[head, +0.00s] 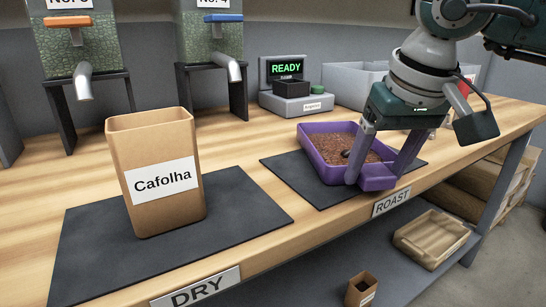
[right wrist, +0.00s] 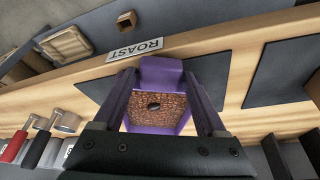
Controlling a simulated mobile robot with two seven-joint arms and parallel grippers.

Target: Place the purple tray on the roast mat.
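The purple tray (head: 315,161), filled with brown beans, is over the roast mat (head: 288,173), a dark mat behind the ROAST label. It looks level; I cannot tell whether its underside touches the mat. Its narrow end points to the front edge. My right gripper (head: 374,176) reaches down with one finger against each side of that narrow end. The right wrist view shows the tray (right wrist: 160,70) between the two fingers, with the roast mat (right wrist: 208,75) showing beside it. A small dark thing (head: 345,154) lies on the beans. My left gripper is not in view.
A brown Cafolha box (head: 155,208) stands on the dry mat (head: 85,250) at left. Behind are two dispensers and a READY display unit (head: 287,88). A grey bin (head: 350,85) stands behind the tray. Below are a lower shelf and a beige tray (head: 432,237).

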